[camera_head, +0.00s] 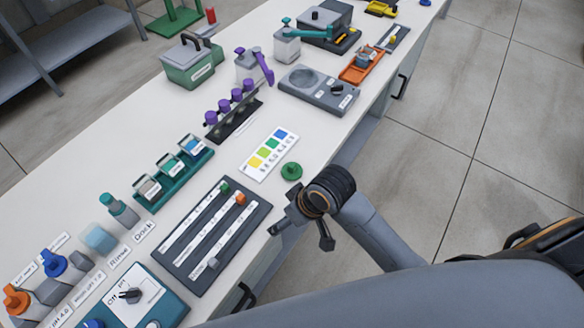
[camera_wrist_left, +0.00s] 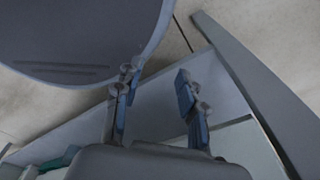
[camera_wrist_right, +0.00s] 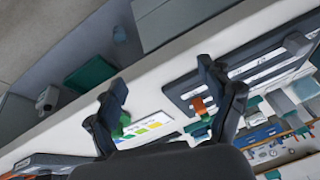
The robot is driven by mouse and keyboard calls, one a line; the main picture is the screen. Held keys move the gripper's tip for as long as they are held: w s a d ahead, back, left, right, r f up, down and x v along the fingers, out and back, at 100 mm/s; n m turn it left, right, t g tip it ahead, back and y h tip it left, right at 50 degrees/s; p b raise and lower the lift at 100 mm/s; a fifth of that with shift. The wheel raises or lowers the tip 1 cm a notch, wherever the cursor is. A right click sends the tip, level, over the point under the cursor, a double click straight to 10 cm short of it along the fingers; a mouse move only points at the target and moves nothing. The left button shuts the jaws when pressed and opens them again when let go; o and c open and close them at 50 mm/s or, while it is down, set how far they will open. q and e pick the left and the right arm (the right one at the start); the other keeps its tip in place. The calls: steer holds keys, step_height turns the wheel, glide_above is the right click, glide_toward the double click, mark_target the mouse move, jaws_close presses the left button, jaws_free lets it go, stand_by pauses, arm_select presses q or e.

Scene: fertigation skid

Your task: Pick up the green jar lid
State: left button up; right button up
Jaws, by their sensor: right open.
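The green jar lid (camera_head: 291,171) lies on the white bench top near its front edge, beside a colour chart. It has a small raised knob. My right gripper (camera_head: 301,233) is open and empty by the bench's front edge, nearer to me than the lid and apart from it. In the right wrist view the lid (camera_wrist_right: 124,121) shows beyond one of the open fingers (camera_wrist_right: 165,97), which partly hides it. My left gripper (camera_wrist_left: 157,82) shows only in the left wrist view, with its fingers apart and nothing between them.
The colour chart (camera_head: 269,154) lies left of the lid. A dark slider panel (camera_head: 213,236) lies close to my right gripper. A grey scale-like device (camera_head: 318,90) stands farther back. A rack with purple-capped items (camera_head: 233,116) is behind the chart. Bare bench surrounds the lid.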

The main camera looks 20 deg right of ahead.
steer(key=shift+n+g, duration=0.4)
steer(key=shift+n, duration=0.4)
steer(key=w, duration=0.1)
steer(key=w+a+r, duration=0.2)
steer(key=w, duration=0.1)
steer(key=shift+a, duration=0.1)
steer(key=w+r, duration=0.1)
steer(key=w+r+n, duration=0.1)
steer(key=w, duration=0.1)
steer(key=shift+r+g, duration=0.1)
steer(key=shift+g, duration=0.2)
steer(key=w+d+r+h, duration=0.1)
steer(key=w+d+r, duration=0.1)
steer(key=w+r, duration=0.15)
step_height(320, 180, up, 5)
steer(key=g+h, duration=0.2)
glide_above(292, 165)
steer(key=f, duration=0.5)
steer(key=f+p, duration=0.1)
steer(key=f, duration=0.2)
steer(key=shift+w, duration=0.4)
steer(key=f, duration=0.2)
steer(key=f+p, duration=0.1)
steer(key=f, duration=0.1)
steer(key=shift+s, duration=0.4)
steer(key=shift+f, duration=0.6)
steer(key=c, duration=1)
